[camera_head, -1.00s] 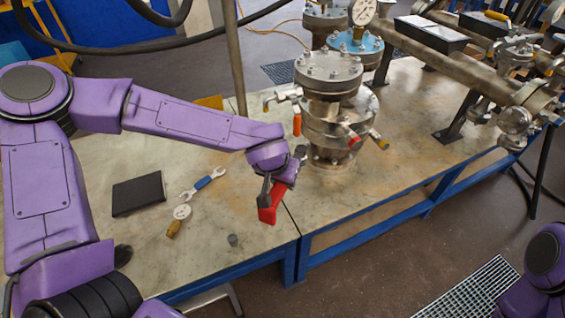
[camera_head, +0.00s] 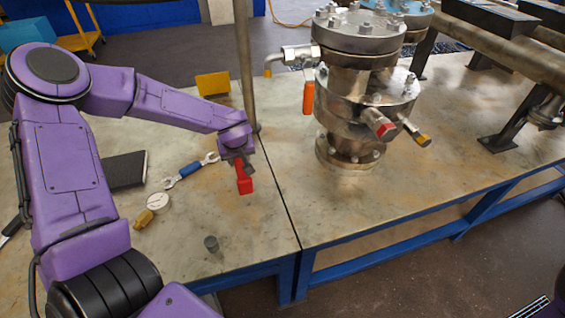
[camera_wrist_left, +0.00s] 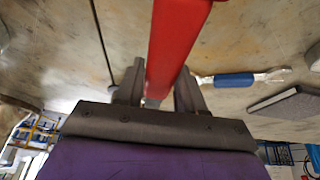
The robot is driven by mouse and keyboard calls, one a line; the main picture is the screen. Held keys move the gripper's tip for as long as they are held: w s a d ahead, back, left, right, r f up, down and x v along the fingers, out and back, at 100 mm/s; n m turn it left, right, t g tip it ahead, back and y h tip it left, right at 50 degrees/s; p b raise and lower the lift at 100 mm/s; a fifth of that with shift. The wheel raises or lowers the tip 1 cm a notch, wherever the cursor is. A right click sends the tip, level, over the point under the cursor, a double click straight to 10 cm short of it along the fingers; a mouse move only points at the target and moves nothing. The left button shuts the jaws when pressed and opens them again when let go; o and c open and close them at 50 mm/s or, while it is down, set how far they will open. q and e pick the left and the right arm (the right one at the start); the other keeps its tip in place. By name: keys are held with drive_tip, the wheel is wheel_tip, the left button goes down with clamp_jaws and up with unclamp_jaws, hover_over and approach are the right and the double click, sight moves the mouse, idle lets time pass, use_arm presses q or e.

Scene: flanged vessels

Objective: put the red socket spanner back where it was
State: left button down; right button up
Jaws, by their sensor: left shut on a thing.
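The red socket spanner shows as a red handle (camera_head: 244,180) hanging below my left gripper (camera_head: 240,163) in the head view. In the left wrist view its red bar (camera_wrist_left: 175,40) runs between the two fingers of my left gripper (camera_wrist_left: 158,88), which is shut on it. It is over the left tabletop, just left of the dark seam; I cannot tell its exact height. Its far end is hidden by the gripper. My right gripper is out of view.
A thin upright post (camera_head: 244,70) rises behind the gripper.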

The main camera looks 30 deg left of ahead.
use_arm(q)
drive_tip(key=w+d, duration=0.2)
drive_tip(key=w, duration=0.1)
drive_tip(key=w+d, duration=0.3)
drive_tip(key=w, duration=0.1)
drive_tip(key=w+d+b, duration=0.1)
drive_tip(key=w+d, duration=0.2)
drive_tip(key=shift+w+d+f, duration=0.2)
drive_tip(key=shift+d+f, duration=0.05)
drive_tip(key=f, duration=0.3)
drive_tip(key=shift+w+d+f+b, duration=0.15)
drive_tip(key=shift+w+f+b, duration=0.1)
drive_tip(key=shift+f+b, duration=0.15)
drive_tip(key=shift+r, duration=0.1)
drive_tip(key=c, duration=0.7)
unclamp_jaws()
drive_tip(key=shift+s, duration=0.1)
